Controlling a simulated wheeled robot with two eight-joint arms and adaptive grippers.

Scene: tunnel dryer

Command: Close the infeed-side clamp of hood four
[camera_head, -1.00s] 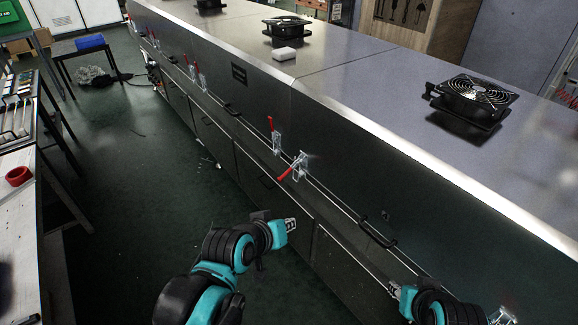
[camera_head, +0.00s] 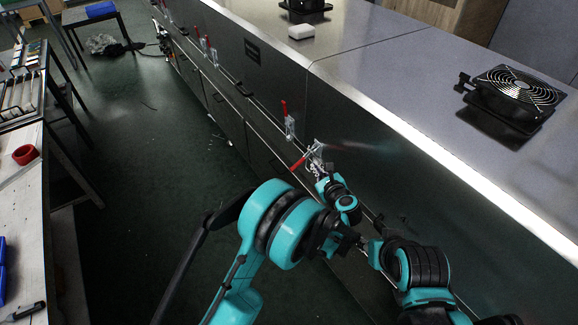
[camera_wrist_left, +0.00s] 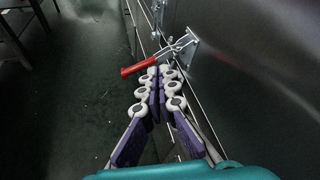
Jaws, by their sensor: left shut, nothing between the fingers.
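A toggle clamp (camera_head: 315,150) with a red handle is on the dryer's side wall; its handle slants out from the wall, down to the left. In the left wrist view the red handle (camera_wrist_left: 138,67) lies just past my fingertips, its bracket (camera_wrist_left: 187,44) on the wall to the right. My left gripper (camera_head: 319,172) is shut and empty, close to this clamp; it also shows in the left wrist view (camera_wrist_left: 163,72). Whether it touches the handle I cannot tell. A neighbouring clamp (camera_head: 289,122) has its red handle upright.
More red-handled clamps (camera_head: 208,50) line the wall farther off. A rail and handles run below them. A bench (camera_head: 30,225) stands left; the floor (camera_head: 140,180) between is mostly clear.

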